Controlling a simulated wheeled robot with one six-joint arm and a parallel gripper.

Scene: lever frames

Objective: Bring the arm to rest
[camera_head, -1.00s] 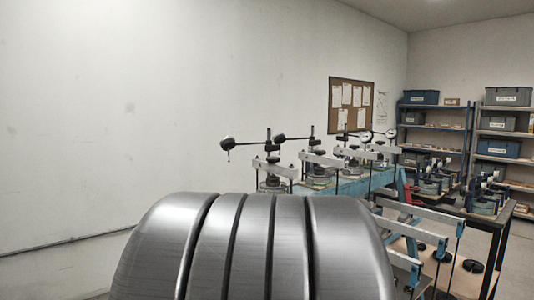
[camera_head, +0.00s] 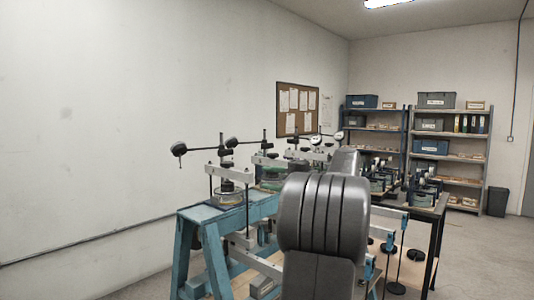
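A large dark grey ribbed link of my arm (camera_head: 322,215) stands upright in the lower middle of the head view. Another part of it rises behind the ribbed part. My gripper does not show in this view, so I cannot see whether it holds anything. The arm hides part of the blue bench and the frames behind it.
A blue bench (camera_head: 190,225) carries several lever frames with dial gauges (camera_head: 180,149). Black weights (camera_head: 397,288) hang low at right. A dark-framed table (camera_head: 432,214) stands behind. Shelves (camera_head: 448,155) and a bin (camera_head: 498,202) are at the back right; floor at far right is clear.

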